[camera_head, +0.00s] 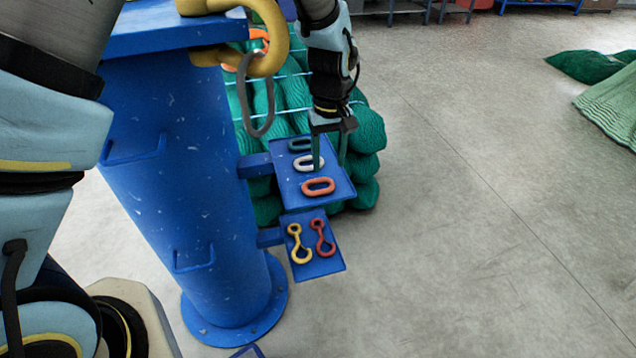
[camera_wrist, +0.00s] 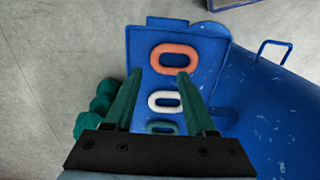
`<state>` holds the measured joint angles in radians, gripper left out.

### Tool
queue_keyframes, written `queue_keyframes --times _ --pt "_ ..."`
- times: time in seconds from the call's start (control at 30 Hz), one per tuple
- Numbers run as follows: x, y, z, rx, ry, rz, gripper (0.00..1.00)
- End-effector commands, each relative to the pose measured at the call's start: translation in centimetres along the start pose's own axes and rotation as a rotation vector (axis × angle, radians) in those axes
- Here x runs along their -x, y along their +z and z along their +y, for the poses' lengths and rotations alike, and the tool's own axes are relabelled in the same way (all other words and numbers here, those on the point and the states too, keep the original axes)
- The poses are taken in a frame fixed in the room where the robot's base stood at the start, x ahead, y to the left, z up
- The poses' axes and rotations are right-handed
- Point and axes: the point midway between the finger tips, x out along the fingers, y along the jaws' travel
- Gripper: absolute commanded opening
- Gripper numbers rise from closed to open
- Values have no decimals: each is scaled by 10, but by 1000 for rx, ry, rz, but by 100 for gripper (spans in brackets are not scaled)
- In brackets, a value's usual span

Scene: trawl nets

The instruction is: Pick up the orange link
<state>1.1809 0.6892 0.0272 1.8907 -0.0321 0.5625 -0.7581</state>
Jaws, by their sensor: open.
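The orange link (camera_head: 318,187) lies flat on the upper blue tray (camera_head: 338,196), at the tray's near end in the head view. In the wrist view the orange link (camera_wrist: 174,59) lies beyond my fingertips. A white link (camera_head: 309,163) and a dark green link (camera_head: 300,144) lie behind it in a row. My gripper (camera_head: 329,163) is open and empty, pointing down over the tray near the white link. In the wrist view my gripper (camera_wrist: 160,80) has its fingers spread, with the white link (camera_wrist: 166,101) showing between them.
A grey link (camera_head: 257,110) hangs from a yellow hook above. Green nets (camera_head: 366,130) are piled behind.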

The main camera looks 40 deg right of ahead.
Motion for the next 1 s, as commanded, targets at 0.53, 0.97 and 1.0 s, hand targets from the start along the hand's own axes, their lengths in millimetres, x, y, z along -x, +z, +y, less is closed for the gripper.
queue_keyframes --times 0.53,0.97,1.0 --pt "-53 2 6 -1 -1 -1 56" --pt "-56 1 6 0 0 0 39" --pt "-56 1 6 0 1 0 34"
